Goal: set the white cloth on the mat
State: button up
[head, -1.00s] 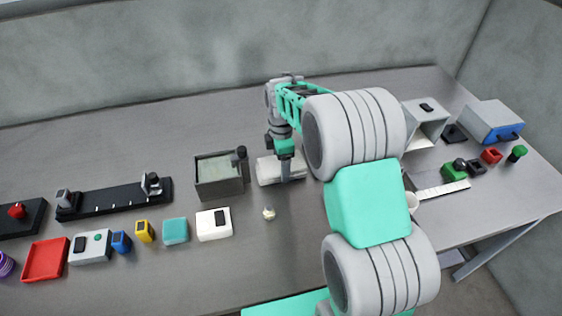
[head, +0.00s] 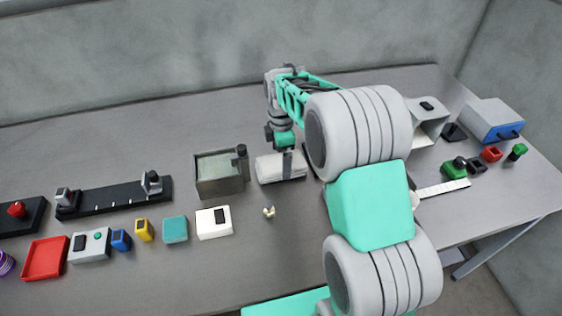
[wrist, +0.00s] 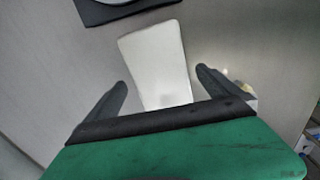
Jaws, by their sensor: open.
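The white cloth (head: 270,169) lies as a folded pad on the table, just right of a grey open-topped box. In the wrist view the cloth (wrist: 152,55) is a pale slab ahead of and between the fingers. My gripper (wrist: 162,78) is open and empty, its two dark fingers apart on either side of the cloth's near part. In the head view my gripper (head: 287,164) is over the cloth's right part. A dark flat piece (wrist: 98,14), perhaps the mat, shows beyond the cloth with a pale round thing on it. My arm hides most of that area in the head view.
The grey box (head: 220,186) stands close left of the cloth. A small pale piece (head: 269,212) and a white box (head: 214,223) are in front. A black rail (head: 112,199) and several small blocks lie left. A blue-fronted box (head: 495,122) stands far right.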

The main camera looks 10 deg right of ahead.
notch_tip(320, 180, up, 9)
jog(key=s+m+t, duration=0.3)
jog(key=s+m, duration=1.4)
jog(key=s, duration=0.4)
jog(key=shift+s+a+f+m+b, duration=0.2)
jog(key=shift+f+m+b, duration=0.1)
jog(key=shift+m, duration=0.1)
